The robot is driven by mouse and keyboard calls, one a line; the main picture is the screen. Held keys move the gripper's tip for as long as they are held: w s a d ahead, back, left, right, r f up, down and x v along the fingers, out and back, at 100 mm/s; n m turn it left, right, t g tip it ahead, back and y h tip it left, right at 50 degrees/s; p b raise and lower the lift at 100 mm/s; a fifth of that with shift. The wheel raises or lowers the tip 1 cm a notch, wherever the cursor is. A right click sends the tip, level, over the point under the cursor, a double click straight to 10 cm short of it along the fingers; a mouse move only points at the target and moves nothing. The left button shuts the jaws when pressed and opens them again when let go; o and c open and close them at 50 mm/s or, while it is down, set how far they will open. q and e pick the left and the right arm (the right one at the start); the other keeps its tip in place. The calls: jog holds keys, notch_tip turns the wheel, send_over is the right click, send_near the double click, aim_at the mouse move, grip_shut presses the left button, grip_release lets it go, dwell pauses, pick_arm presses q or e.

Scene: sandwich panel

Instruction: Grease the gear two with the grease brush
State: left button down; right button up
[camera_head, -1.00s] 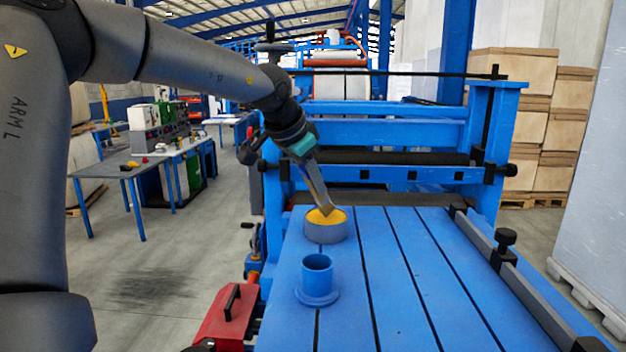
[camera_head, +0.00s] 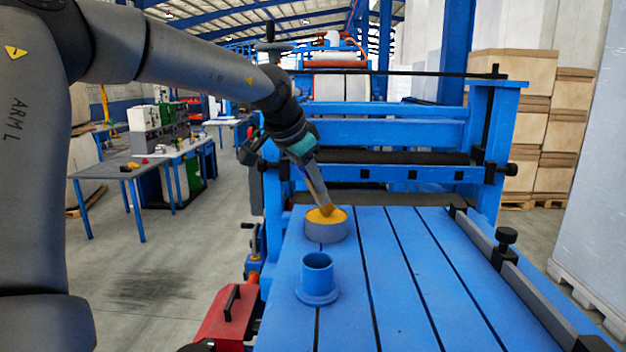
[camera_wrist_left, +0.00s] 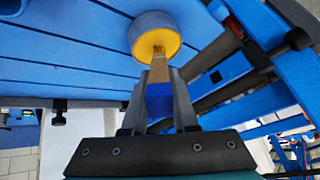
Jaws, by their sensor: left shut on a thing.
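My left gripper (camera_head: 307,170) comes in from the left over the blue table and is shut on the grease brush (camera_head: 322,198). The brush also shows between the fingers in the left wrist view (camera_wrist_left: 158,72), with a blue handle. Its tip is down in a round grey pot of yellow grease (camera_head: 326,229), which stands on the blue slatted table. The pot also shows in the left wrist view (camera_wrist_left: 147,22). A blue flanged cup (camera_head: 317,278) stands empty on the table in front of the pot. I cannot make out a gear. My right gripper is not in view.
The blue slatted table (camera_head: 425,285) is clear to the right of the pot. A grey rail with black knobs (camera_head: 506,240) runs along its right edge. A blue frame with rollers (camera_head: 385,125) stands behind. A red toolbox (camera_head: 228,315) is at the front left.

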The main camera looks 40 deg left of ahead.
pick_arm(q)
jog(key=shift+r+p, duration=1.45)
jog(key=shift+r, duration=2)
